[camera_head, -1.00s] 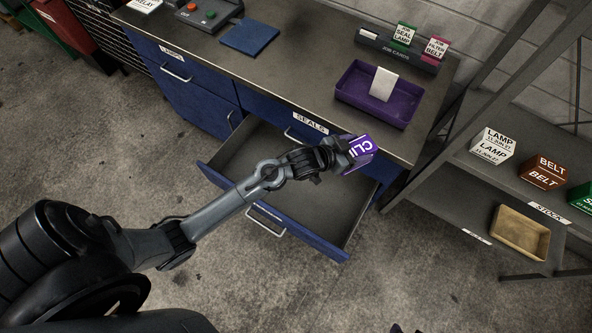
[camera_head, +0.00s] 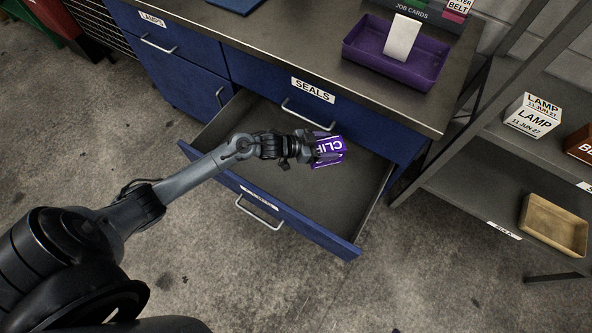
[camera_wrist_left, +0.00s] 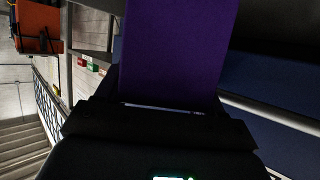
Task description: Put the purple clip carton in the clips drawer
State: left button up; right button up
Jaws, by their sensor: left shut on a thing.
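The purple clip carton (camera_head: 330,149), lettered "CLIP" in white, is held in my left gripper (camera_head: 308,148). In the head view it shows over the open, empty drawer (camera_head: 280,190), toward the right part of the drawer's floor. I cannot tell how high above the floor it is. The open drawer's own front label is too small to read; the shut drawer above it reads "SEALS" (camera_head: 313,90). In the left wrist view the carton (camera_wrist_left: 180,50) fills the upper middle, with the shut fingers below it. My right gripper is in no view.
A purple tray (camera_head: 425,75) with a white card stands on the bench top (camera_head: 290,50). A metal shelf at the right bears a lamp carton (camera_head: 535,118) and a tan tray (camera_head: 553,226). The drawer's front panel (camera_head: 320,236) stands out over clear floor.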

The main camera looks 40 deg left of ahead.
pick_arm(q)
jog(key=a+f+b, duration=0.1)
jog(key=f, duration=0.1)
jog(key=a+f+b, duration=0.1)
jog(key=f, duration=0.1)
jog(key=shift+s+a+b, duration=0.1)
jog(key=shift+a+b, duration=0.2)
jog(key=shift+h, duration=0.3)
jog(key=shift+w+a+f+b, duration=0.15)
jog(key=shift+a+f+b, duration=2.05)
jog(key=shift+a+f, duration=0.65)
jog(key=shift+w+a+f+b, duration=0.1)
jog(key=shift+a+f+b, duration=2.1)
jog(key=shift+a+f, duration=0.65)
jog(key=shift+a+r, duration=0.1)
jog(key=shift+a, duration=0.1)
jog(key=o, duration=1.2)
jog(key=shift+c, duration=0.2)
